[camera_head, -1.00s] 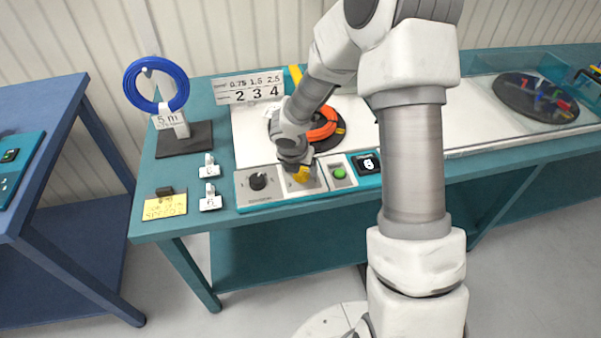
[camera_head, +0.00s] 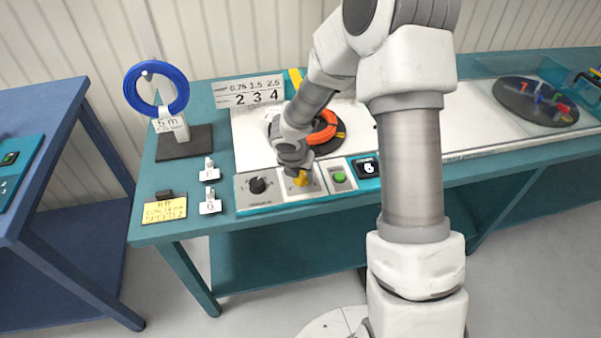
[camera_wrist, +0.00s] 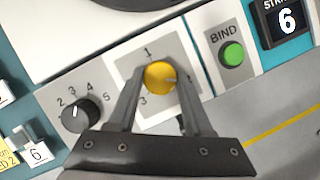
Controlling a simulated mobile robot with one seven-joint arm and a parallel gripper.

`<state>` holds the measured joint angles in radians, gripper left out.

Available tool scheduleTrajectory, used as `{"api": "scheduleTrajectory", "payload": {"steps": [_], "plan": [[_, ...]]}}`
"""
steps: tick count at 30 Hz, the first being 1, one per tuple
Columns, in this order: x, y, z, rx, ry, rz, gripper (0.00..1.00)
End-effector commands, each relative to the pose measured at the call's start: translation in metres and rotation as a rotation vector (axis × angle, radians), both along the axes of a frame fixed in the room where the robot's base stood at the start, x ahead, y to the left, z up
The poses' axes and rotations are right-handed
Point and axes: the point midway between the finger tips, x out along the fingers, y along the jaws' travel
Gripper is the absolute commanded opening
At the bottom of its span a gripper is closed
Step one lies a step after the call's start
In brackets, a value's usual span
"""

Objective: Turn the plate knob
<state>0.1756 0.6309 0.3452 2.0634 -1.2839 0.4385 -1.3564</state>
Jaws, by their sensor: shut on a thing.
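The yellow knob (camera_wrist: 160,77) sits on a light square plate with the numbers 1 and 3 visible around it. A small dark mark on the knob points to the right, toward a number mostly covered by my right finger. My gripper (camera_wrist: 164,80) is shut on the yellow knob, one finger on each side. In the head view my gripper (camera_head: 295,162) reaches down over the panel from above, and the yellow knob (camera_head: 300,179) shows just below it.
A black knob (camera_wrist: 82,112) with numbers 2 to 5 is close on the left. A green BIND button (camera_wrist: 232,54) and a display (camera_wrist: 285,20) reading 6 are on the right. An orange cable coil (camera_head: 322,127) lies behind; a blue coil (camera_head: 157,88) hangs on a stand.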

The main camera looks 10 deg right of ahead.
Motion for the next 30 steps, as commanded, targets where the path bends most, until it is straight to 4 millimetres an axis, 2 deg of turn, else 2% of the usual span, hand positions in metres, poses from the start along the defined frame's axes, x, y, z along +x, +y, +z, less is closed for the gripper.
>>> {"api": "scheduleTrajectory", "payload": {"steps": [11,30], "plan": [[0.0011,0.0021,0.0007,-0.001,-0.001,-0.161,0.00],[0.0043,0.0035,0.0008,0.001,0.000,-0.760,0.00]]}}
